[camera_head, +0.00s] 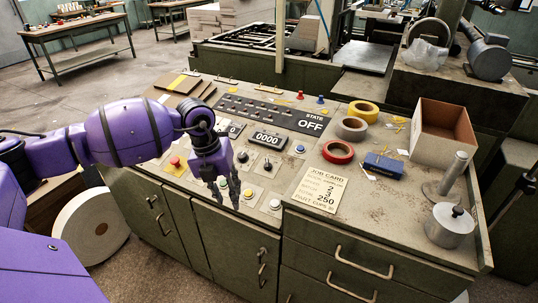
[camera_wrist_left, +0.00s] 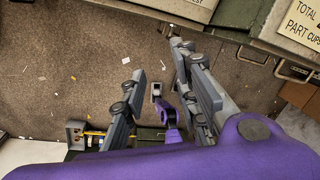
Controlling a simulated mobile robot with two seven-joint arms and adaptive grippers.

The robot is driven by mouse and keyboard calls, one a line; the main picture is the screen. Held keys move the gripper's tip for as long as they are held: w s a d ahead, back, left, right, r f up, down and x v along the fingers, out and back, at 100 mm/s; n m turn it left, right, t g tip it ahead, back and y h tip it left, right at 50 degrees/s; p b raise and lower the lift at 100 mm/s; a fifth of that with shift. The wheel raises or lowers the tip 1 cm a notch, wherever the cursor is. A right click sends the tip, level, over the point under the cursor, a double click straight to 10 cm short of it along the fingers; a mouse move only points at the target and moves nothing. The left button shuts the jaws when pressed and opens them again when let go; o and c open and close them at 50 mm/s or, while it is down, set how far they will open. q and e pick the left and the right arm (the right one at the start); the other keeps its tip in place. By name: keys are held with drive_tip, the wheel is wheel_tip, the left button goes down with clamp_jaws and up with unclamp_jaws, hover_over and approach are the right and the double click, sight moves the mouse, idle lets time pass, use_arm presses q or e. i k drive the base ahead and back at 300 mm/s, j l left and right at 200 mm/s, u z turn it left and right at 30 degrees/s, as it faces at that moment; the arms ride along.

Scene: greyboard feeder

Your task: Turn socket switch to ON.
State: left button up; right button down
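A black panel (camera_head: 262,112) with a row of small sockets or switches lies across the back of the sloped console; its display reads "STATE OFF". I cannot tell which part of it is the socket switch. My left gripper (camera_head: 224,196) hangs over the console's front edge, near the front buttons and in front of the black panel, apart from it. In the left wrist view its fingers (camera_wrist_left: 160,92) are spread with nothing between them, above the floor. The panel is not visible in that view. My right gripper is not in view.
The console holds a counter reading "000" (camera_head: 268,140), a red button (camera_head: 175,161), knobs and a job card (camera_head: 319,188). Tape rolls (camera_head: 338,152), a blue block (camera_head: 383,165), an open cardboard box (camera_head: 443,130) and a metal weight (camera_head: 449,226) crowd the right side.

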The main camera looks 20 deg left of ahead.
sight(268, 166)
drive_tip(key=i, duration=0.9)
